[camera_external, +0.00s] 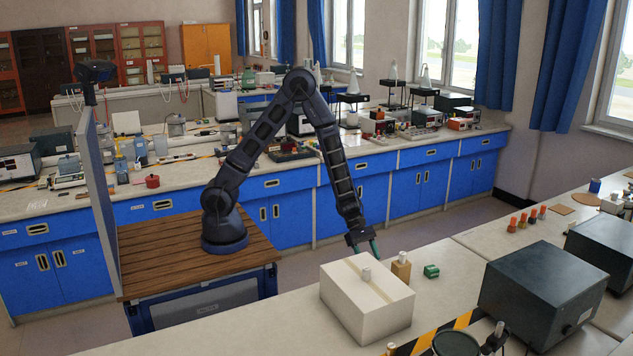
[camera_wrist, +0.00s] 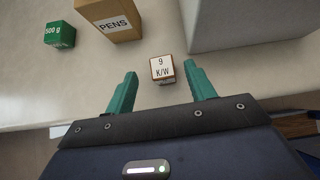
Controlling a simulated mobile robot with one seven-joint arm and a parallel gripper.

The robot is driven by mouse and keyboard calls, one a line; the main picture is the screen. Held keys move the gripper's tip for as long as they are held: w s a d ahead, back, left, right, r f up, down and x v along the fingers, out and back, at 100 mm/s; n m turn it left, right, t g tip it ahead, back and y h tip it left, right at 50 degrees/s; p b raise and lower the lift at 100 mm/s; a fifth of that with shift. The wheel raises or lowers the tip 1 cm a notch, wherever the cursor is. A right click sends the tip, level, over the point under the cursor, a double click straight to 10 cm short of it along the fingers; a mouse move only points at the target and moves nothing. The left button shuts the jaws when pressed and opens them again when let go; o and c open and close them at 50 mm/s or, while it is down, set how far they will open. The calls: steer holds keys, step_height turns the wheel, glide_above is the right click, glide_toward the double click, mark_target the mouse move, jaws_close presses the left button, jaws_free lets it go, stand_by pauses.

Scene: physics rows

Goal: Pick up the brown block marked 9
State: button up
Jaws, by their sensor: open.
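The small block marked "9 K/W" (camera_wrist: 162,69) shows in the wrist view, with a white marked top and brown edges and sides. It rests on the pale bench top. My gripper (camera_wrist: 160,85) is open, with its green fingers on the left and right of the block. The block lies between the fingertips in the picture, with a gap on each side. My gripper also shows in the external view (camera_external: 366,243), above the far edge of the bench, behind the large white carton. The block cannot be made out in that view.
A brown box marked "PENS" (camera_wrist: 110,20) and a green 500 g weight (camera_wrist: 59,35) are close to the block. The large pale carton (camera_external: 367,300) stands beside it. A dark instrument case (camera_external: 540,290) is farther right. The bench edge (camera_wrist: 20,130) is near my gripper.

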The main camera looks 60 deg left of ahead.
steer(key=shift+x, duration=2.75)
steer(key=shift+s, duration=0.15)
steer(key=c, duration=1.1)
steer(key=shift+o, duration=0.2)
steer(key=shift+r, duration=0.1)
